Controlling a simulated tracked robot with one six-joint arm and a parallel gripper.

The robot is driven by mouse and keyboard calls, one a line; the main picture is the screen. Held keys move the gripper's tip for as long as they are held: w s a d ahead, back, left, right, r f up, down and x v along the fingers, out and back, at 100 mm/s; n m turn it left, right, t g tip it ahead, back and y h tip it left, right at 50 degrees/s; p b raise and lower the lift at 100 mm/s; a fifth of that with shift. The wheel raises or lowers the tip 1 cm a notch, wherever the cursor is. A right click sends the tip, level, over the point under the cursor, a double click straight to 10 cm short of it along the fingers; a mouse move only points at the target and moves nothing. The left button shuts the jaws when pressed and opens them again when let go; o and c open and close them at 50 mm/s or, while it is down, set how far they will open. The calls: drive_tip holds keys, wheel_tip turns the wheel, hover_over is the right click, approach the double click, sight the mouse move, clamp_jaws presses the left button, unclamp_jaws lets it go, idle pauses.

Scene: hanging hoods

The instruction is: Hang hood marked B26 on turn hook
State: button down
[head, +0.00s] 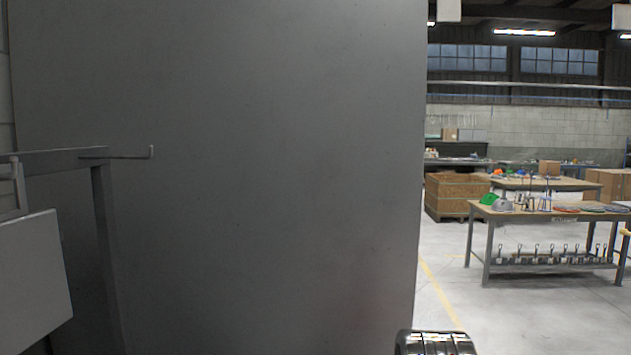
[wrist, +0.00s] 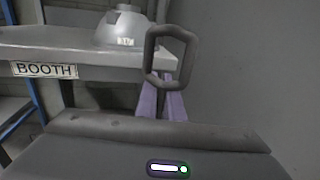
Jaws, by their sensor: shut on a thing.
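In the wrist view my gripper (wrist: 162,98) shows two purple fingers shut on the lower part of a dark grey loop (wrist: 151,50). The loop stands upright above the fingers. Whatever hangs from it is hidden, and no B26 mark can be read. In the head view a thin hook (head: 130,156) with an upturned tip sticks out to the right from a grey frame (head: 60,161) at the left. The hook is bare. I cannot tell whether it is the turn hook. My fingers do not show in the head view.
A large grey panel (head: 230,150) fills the head view's middle; a pale plate (head: 35,275) hangs at left. In the wrist view a grey dome (wrist: 122,24) with a small label stands on a table (wrist: 60,40) signed BOOTH. Workbenches (head: 545,213) and clear floor lie at right.

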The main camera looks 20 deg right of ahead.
drive_tip(key=shift+w, duration=0.15)
drive_tip(key=shift+a+r+m+t, duration=0.1)
drive_tip(key=shift+m+t, duration=0.3)
drive_tip(key=m+t+h, duration=0.2)
drive_tip(key=shift+w+r+h, duration=0.1)
drive_tip(key=shift+w+h, duration=0.15)
drive_tip(key=shift+h, duration=0.05)
drive_tip(key=shift+s+d+f+m+t+h, duration=0.15)
drive_tip(key=shift+d+m+t+h, duration=0.2)
drive_tip(key=shift+m+t+h, duration=0.35)
drive_tip(key=shift+s+d+f+m+t+h, duration=0.1)
drive_tip(key=shift+d+m+t+h, duration=0.35)
drive_tip(key=shift+h, duration=0.45)
drive_tip(key=shift+a, duration=0.1)
